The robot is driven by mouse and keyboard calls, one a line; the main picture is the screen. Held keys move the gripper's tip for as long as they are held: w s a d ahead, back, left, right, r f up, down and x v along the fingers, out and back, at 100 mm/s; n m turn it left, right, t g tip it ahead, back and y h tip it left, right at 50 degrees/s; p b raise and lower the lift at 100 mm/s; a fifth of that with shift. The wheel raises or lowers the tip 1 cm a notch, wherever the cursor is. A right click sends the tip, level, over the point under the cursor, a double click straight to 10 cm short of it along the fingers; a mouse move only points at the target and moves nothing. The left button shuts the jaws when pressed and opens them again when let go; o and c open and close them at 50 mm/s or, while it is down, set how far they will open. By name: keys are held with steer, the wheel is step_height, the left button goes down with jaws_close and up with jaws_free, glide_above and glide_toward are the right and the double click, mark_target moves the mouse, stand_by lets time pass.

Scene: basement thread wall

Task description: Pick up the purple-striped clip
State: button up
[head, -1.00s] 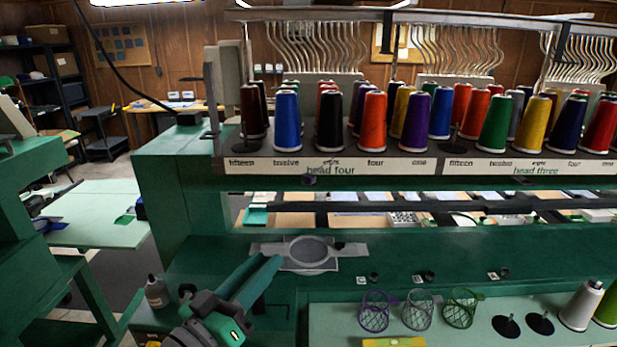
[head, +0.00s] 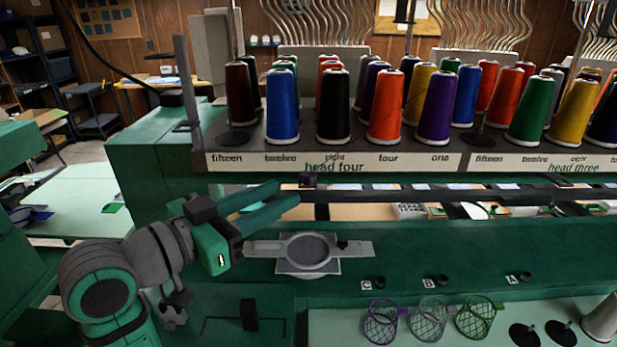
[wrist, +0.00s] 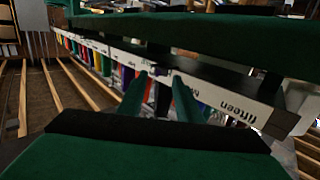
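A small dark clip-like piece (head: 308,180) sits at the lower edge of the label board under "eight". It may be the purple-striped clip, but its stripes are too small to make out. My gripper (head: 288,192) is raised over the machine's front, its two green fingers pointing right with their tips just left of and slightly below that piece. The fingers stand apart with nothing seen between them. In the wrist view my gripper (wrist: 159,78) also shows a gap, and a dark piece (wrist: 157,70) lies just beyond the tips at the label board.
Thread cones stand in rows above the label board (head: 330,163). A grey hoop frame (head: 306,251) lies below my gripper. Three mesh cups, purple (head: 381,321), grey (head: 429,319) and green (head: 476,317), stand at lower right under hooks marked C, B and A.

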mark_target(305, 176)
steer(key=shift+r+x, duration=0.2)
steer(key=shift+x, duration=0.75)
steer(key=shift+r+x, duration=0.2)
steer(key=shift+x, duration=0.8)
steer(key=shift+r+x, duration=0.15)
steer(key=shift+x, duration=0.8)
steer(key=shift+w+a, duration=0.15)
steer(key=shift+c, duration=0.4)
jaws_close()
